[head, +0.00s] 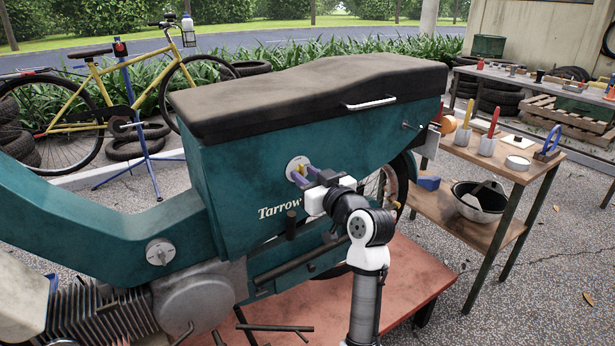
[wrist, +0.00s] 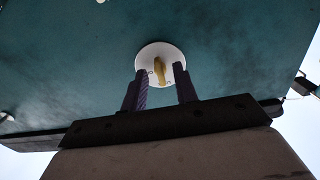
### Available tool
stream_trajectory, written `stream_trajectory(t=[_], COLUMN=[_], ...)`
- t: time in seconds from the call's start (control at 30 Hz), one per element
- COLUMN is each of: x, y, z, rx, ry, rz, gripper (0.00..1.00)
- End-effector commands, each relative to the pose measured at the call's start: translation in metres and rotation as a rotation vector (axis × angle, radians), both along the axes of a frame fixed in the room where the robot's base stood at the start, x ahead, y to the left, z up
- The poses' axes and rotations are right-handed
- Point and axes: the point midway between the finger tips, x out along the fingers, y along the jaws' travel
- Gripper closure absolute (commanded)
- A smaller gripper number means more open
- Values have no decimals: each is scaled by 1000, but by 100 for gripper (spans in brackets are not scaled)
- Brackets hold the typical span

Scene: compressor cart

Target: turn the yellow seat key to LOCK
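The yellow seat key (wrist: 160,70) sits in a round white plate (wrist: 147,54) on the teal side panel of the motorcycle (head: 245,180), under the seat. In the head view the plate (head: 292,163) is partly covered by my fingers. My gripper (head: 302,178) is at the plate. The wrist view shows my gripper (wrist: 161,80) open, with one finger on each side of the key and gaps visible between. I cannot tell how deep the fingertips reach around it. Any markings on the plate are too small to read.
The long dark seat (head: 310,90) with a white handle (head: 370,103) is above the key. A wooden workbench (head: 515,170) with tools and cups stands at the right. A yellow bicycle (head: 85,128) on a blue stand is behind at the left. The motorcycle is on a red platform (head: 400,285).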

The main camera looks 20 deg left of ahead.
Motion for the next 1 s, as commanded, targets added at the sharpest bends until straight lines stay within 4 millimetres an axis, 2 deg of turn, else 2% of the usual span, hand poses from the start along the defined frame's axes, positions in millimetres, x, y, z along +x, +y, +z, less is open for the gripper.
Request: stream_trajectory(t=[0.17,0.7,1.0], x=[-6,-74,-85], y=[-9,-96,-109], z=[-1,-1,0], rx=[1,0,0], ry=[1,-1,0], rz=[-1,-3,0], gripper=[71,71,71])
